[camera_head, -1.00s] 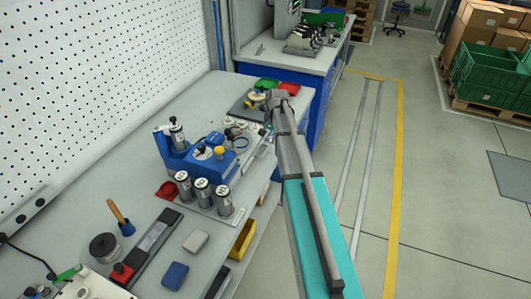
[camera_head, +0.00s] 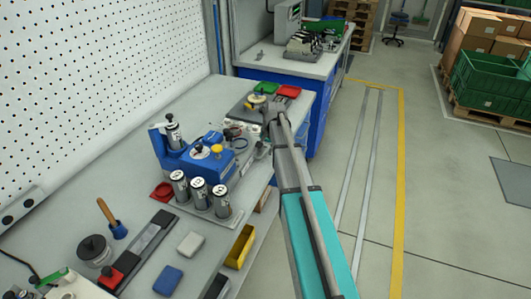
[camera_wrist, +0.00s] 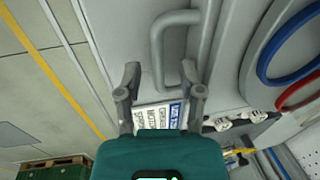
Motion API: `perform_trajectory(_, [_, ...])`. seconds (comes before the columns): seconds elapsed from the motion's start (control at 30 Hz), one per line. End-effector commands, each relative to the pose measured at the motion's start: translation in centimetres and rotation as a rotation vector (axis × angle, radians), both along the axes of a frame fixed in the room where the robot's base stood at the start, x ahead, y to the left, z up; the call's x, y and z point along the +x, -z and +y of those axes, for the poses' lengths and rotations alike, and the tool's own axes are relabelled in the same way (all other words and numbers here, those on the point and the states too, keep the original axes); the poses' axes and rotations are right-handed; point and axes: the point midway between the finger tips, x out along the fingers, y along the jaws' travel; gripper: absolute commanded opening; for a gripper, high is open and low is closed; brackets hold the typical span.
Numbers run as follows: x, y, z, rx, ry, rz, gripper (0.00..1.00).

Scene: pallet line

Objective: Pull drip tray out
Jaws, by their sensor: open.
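In the wrist view a grey U-shaped handle (camera_wrist: 184,17) stands out from a light grey front face, just beyond my fingertips. I take it as the drip tray's handle; the tray's own outline is not clear. My gripper (camera_wrist: 161,78) is open and empty, its two fingers apart on either side of the handle's near end. A white and blue label (camera_wrist: 160,116) shows behind the fingers. In the head view my gripper (camera_head: 272,122) is at the bench's right edge, and my arm hides the handle there.
Red and blue rings (camera_wrist: 262,70) show at right in the wrist view. Open floor with a yellow line (camera_head: 399,190) lies right of the bench.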

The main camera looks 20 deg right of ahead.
Motion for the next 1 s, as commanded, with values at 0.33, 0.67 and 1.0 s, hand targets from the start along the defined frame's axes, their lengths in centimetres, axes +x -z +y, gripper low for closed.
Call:
perform_trajectory(0.33, [0.02,0.17,0.02,0.0,0.0,0.0,0.5])
perform_trajectory(0.67, [0.02,0.17,0.02,0.0,0.0,0.0,0.0])
perform_trajectory(1.0, [0.01,0.17,0.06,0.0,-0.001,0.0,0.0])
